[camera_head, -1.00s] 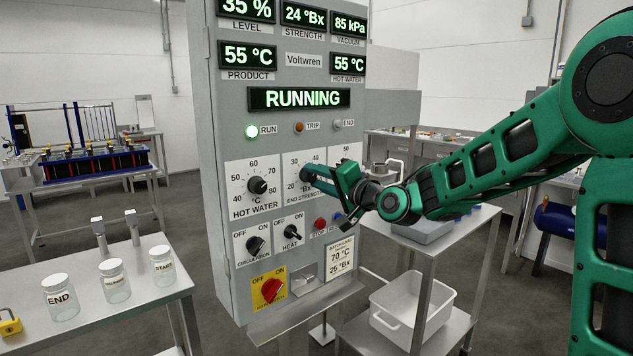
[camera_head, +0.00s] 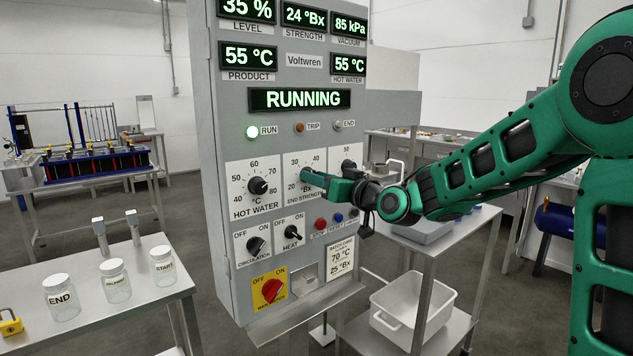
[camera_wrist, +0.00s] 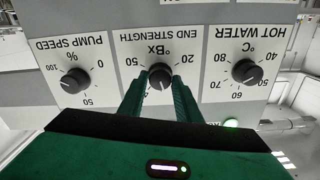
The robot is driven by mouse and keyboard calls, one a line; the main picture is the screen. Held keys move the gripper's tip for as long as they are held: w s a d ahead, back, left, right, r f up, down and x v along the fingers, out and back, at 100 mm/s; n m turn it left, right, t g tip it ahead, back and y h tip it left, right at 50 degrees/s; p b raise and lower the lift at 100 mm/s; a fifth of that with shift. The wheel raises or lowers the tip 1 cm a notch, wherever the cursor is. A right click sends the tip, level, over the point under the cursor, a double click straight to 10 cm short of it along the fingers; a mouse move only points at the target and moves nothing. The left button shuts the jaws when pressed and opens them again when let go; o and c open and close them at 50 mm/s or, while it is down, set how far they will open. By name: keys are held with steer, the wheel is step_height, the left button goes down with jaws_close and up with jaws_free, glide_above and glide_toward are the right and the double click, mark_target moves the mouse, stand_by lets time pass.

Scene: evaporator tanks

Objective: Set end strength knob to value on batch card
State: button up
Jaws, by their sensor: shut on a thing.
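The end strength knob (camera_wrist: 160,77) is a dark round knob on its °Bx dial, shown upside down in the wrist view. My gripper (camera_wrist: 160,92) is shut on it, with one green finger on each side. In the head view my gripper (camera_head: 309,177) covers the knob and part of its dial. I cannot read the knob's pointer surely. The batch card (camera_head: 340,258) at the panel's lower right reads 70 °C and 25 °Bx. The strength display (camera_head: 303,14) reads 24 °Bx.
The hot water knob (camera_head: 257,185) is close on the left; the pump speed knob (camera_wrist: 74,80) is on the other side. Below are the heat switch (camera_head: 292,232) and small red and blue buttons (camera_head: 321,223). The status display (camera_head: 299,98) reads RUNNING.

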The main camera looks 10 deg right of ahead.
steer(key=n, duration=1.2)
steer(key=shift+a+f, duration=0.1)
steer(key=shift+f, duration=0.25)
stand_by(0.4)
steer(key=o, duration=1.1)
steer(key=shift+c, duration=0.2)
steer(key=shift+r, duration=0.1)
